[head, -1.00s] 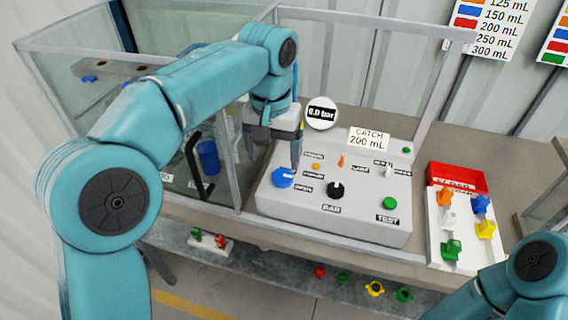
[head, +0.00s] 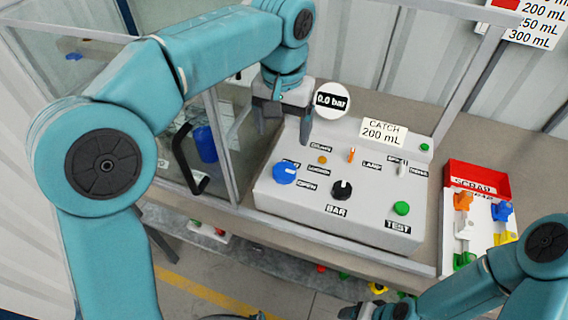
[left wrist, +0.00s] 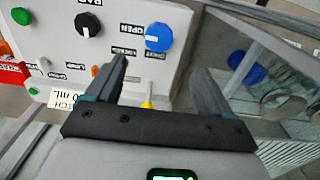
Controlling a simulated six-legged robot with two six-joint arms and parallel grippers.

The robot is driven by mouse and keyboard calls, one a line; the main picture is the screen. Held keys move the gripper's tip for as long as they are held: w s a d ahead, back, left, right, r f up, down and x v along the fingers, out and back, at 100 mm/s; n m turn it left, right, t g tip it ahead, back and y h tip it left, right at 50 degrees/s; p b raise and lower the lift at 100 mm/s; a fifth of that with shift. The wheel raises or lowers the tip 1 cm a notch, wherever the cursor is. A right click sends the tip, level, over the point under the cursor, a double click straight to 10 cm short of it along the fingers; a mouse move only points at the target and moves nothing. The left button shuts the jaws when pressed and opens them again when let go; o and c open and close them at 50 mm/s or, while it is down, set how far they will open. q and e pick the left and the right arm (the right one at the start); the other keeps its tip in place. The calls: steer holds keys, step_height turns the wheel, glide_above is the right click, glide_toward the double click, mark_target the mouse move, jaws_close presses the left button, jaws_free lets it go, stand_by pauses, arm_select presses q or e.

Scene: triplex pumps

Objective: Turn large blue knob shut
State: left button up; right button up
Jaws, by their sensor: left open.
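The large blue knob (head: 285,173) sits at the left of the sloped white control panel (head: 325,215), near an OPEN label. A pale pointer mark shows on its face. In the left wrist view the knob (left wrist: 158,37) lies just beyond the fingertips, between their lines. My left gripper (head: 283,130) is open and empty, above and behind the knob, apart from it. Its two dark fingers (left wrist: 160,72) are spread in the left wrist view. My right gripper (head: 375,312) is partly cut off at the bottom edge, and its jaws are unclear.
A black BAR knob (head: 342,190), a green TEST button (head: 402,208) and an orange lever (head: 351,154) share the panel. A round gauge (head: 332,101) reads 0.0 bar. A glass case with a black handle (head: 188,160) stands left. A red scrap tray (head: 478,181) is right.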

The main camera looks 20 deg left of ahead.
mark_target(284, 169)
arm_select(q)
steer(key=f, duration=1.2)
steer(key=shift+w+d+f+b, duration=0.15)
steer(key=shift+w+f+b, duration=0.1)
steer(key=shift+b, duration=0.1)
steer(key=shift+s, duration=0.25)
steer(key=shift+w, duration=0.2)
steer(key=c, duration=1)
